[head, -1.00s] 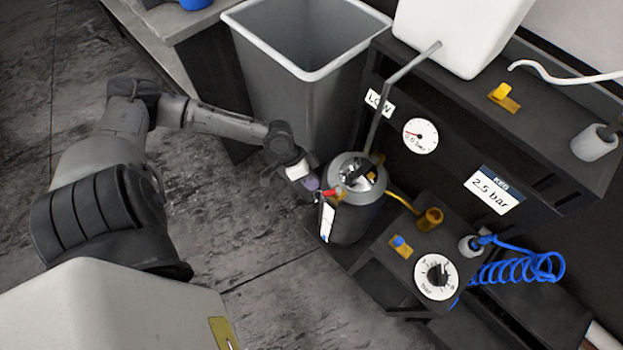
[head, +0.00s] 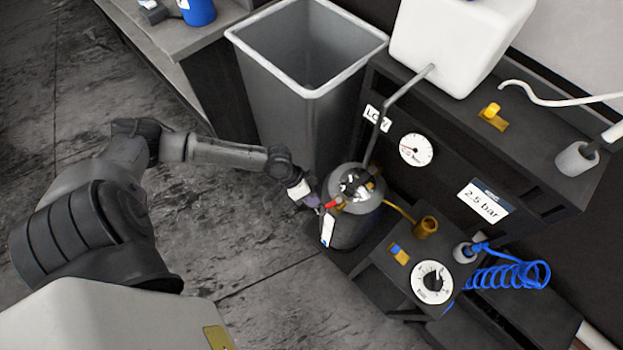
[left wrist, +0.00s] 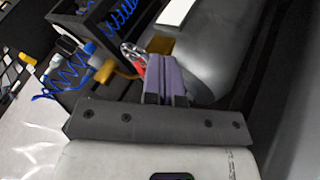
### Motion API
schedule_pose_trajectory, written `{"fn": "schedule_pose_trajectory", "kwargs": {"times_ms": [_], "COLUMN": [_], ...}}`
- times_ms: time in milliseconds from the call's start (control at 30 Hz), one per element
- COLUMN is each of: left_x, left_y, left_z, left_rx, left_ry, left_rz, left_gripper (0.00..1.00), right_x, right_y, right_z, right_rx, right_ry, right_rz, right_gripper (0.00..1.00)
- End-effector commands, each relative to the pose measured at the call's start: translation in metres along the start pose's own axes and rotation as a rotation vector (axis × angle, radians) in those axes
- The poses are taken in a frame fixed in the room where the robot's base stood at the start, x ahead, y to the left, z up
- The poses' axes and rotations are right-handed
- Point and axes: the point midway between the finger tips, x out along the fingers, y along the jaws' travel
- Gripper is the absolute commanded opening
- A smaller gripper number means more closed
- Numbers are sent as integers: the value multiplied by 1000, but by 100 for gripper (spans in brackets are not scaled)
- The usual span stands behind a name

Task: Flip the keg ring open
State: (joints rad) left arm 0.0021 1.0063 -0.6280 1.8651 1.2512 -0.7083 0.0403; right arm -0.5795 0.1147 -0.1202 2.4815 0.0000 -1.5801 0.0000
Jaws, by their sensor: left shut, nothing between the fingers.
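The keg (head: 352,222) is a grey metal cylinder standing upright on a low dark shelf; it also shows in the left wrist view (left wrist: 205,55). On its top are dark and bright fittings (head: 357,184), too small to tell whether one is the ring or how it lies. A red part (head: 331,204) sits at the keg's upper left. My left gripper (head: 313,200) is shut and empty beside the keg's upper left. In the left wrist view its purple fingers (left wrist: 164,80) are together near a brass-coloured block (left wrist: 160,45) and a red part (left wrist: 139,66). My right gripper is not in view.
A grey bin (head: 305,95) stands behind the keg. A thin grey pipe (head: 395,100) runs down close to the keg. To the right are a dial (head: 431,282), a brass cup (head: 426,227) and a blue coiled hose (head: 510,275). The floor at left is clear.

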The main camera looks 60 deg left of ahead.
Motion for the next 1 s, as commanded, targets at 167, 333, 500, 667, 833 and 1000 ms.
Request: {"fn": "schedule_pose_trajectory", "kwargs": {"times_ms": [167,333,500,667,833,1000], "left_x": [1,-2,-12,-46,-78,-101], "left_y": [0,-6,-27,-30,-29,-28], "left_z": [1,2,5,3,5,6], "left_rx": [0,1,4,9,8,7], "left_ry": [-1,-3,-5,-8,-8,-7], "left_rz": [1,0,-1,1,1,2], "left_gripper": [0,0,0,0,0,0], "right_x": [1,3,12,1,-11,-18], "right_y": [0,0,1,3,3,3], "right_z": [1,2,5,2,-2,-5], "right_rx": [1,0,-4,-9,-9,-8], "right_ry": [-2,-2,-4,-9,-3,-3], "right_rz": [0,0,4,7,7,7], "right_gripper": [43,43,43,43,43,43]}}
